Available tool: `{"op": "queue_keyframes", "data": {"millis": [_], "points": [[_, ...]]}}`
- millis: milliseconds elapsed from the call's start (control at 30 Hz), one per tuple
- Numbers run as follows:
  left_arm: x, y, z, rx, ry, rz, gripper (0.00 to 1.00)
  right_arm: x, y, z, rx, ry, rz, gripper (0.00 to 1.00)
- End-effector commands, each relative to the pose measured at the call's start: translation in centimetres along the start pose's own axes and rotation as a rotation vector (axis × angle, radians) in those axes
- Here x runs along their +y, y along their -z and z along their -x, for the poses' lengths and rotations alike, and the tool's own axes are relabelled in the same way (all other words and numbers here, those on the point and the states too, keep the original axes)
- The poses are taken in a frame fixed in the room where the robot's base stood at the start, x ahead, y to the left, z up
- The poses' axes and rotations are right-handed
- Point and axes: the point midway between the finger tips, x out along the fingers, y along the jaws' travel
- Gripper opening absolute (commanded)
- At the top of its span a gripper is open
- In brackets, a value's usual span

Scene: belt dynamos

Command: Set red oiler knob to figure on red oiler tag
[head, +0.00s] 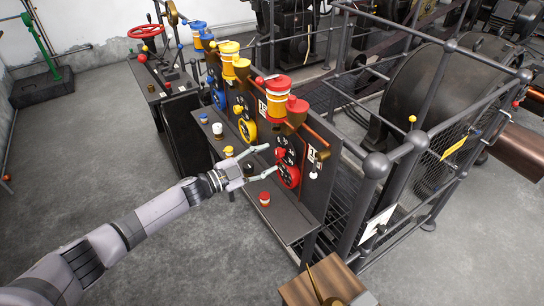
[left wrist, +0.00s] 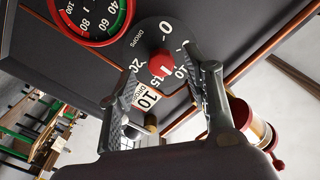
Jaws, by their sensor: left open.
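The red oiler (head: 276,100) stands on top of the dark panel, and part of it shows in the left wrist view (left wrist: 262,130). Its red knob (left wrist: 162,64) sits on a black dial (left wrist: 150,42) marked in drops. A small white mark shows on the knob; I cannot tell exactly which figure it faces. The tag (left wrist: 149,97) reads 10; a white tag also shows on the panel in the head view (head: 312,153). My left gripper (head: 271,161) is open, its fingers on either side of the knob, apparently not touching it. My right gripper is out of view.
A red-rimmed gauge (left wrist: 92,22) is beside the dial. Yellow (head: 230,55) and blue (head: 198,32) oilers stand further along the panel. Small cups, including a red-topped one (head: 264,199), stand on the shelf below. A grey railing (head: 374,175) is to the right.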

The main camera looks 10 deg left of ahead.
Motion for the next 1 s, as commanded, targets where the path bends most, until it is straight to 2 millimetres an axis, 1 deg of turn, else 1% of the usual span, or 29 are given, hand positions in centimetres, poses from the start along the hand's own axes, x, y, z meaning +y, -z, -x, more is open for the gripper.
{"op": "queue_keyframes", "data": {"millis": [33, 200, 300, 400, 500, 600, 1000], "points": [[0.1, -0.2, 1.4, -0.005, -0.002, 0.000, 0.46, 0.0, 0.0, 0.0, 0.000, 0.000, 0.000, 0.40], [0.1, -0.1, 5.0, -0.004, -0.002, 0.000, 0.46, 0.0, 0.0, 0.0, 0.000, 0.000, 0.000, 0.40], [0.1, -0.1, 6.7, -0.004, -0.002, -0.001, 0.46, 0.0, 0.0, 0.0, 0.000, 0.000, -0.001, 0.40], [0.1, -0.1, 7.9, -0.002, -0.001, 0.001, 0.46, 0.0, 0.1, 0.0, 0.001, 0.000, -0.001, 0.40], [0.1, 0.0, 8.5, -0.001, -0.001, 0.001, 0.46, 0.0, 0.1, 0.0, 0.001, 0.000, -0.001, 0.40], [0.1, 0.0, 8.8, 0.000, -0.001, 0.001, 0.46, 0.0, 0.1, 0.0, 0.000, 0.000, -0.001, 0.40], [0.0, 0.0, 8.8, 0.000, 0.000, 0.000, 0.46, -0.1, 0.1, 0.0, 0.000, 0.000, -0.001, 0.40]]}}
